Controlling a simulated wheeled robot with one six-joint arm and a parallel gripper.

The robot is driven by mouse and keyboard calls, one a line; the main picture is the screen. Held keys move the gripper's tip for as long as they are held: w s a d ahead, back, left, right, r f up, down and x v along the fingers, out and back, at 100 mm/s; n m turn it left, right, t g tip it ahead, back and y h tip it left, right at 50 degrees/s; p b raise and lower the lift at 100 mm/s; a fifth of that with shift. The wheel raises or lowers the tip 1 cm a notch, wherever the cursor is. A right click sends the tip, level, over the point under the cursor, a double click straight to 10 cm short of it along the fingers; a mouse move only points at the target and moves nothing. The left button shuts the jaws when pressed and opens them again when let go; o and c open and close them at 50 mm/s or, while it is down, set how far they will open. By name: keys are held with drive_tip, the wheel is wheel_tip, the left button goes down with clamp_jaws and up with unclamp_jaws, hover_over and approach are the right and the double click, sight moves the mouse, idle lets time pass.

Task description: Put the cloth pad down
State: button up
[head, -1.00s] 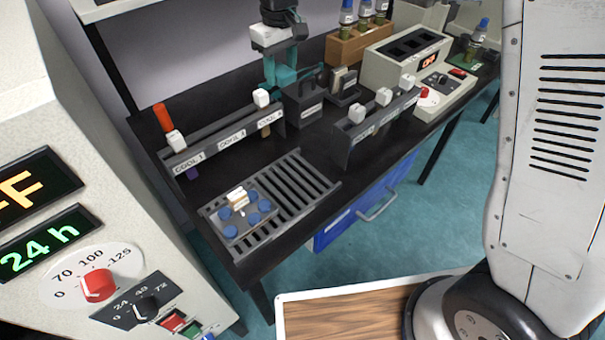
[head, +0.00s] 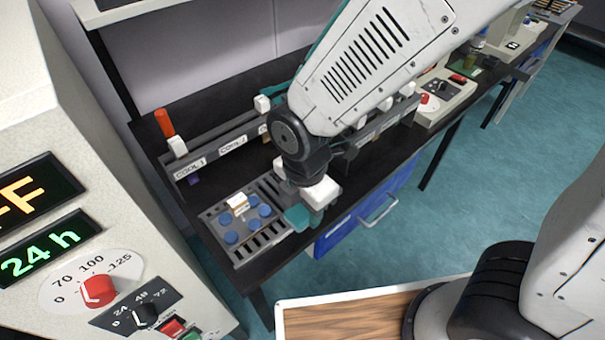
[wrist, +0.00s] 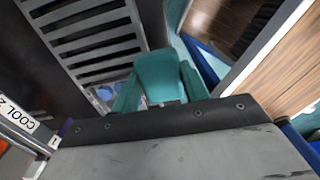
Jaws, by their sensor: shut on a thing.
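My gripper (head: 308,212) is low over the right end of a grey slatted rack (head: 270,188), near the bench's front edge. In the wrist view, my gripper (wrist: 160,90) has teal fingers on either side of a flat teal piece. This piece appears to be the cloth pad (wrist: 156,72), held between the fingers. In the head view, a flat teal part (head: 298,217), likely the same pad, sticks out low at the gripper's left. I cannot tell whether it touches the rack. The arm hides part of the bench behind.
A grey plate with several blue discs (head: 231,237) and a cream block (head: 238,202) sits on the rack's left part. The COOL rail (head: 215,154) runs behind. A blue drawer (head: 350,222) lies below the bench edge. A controller cabinet (head: 60,120) fills the left.

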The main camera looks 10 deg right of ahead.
drive_tip(key=w, duration=0.8)
drive_tip(key=w+d+f, duration=0.1)
drive_tip(key=w, duration=0.3)
drive_tip(key=shift+d+f, duration=0.1)
drive_tip(key=shift+w+f, duration=0.2)
drive_tip(key=shift+f, duration=0.7)
drive_tip(key=shift+w+f, duration=0.2)
drive_tip(key=shift+f, duration=0.65)
drive_tip(key=o, duration=1)
drive_tip(key=shift+f, duration=0.15)
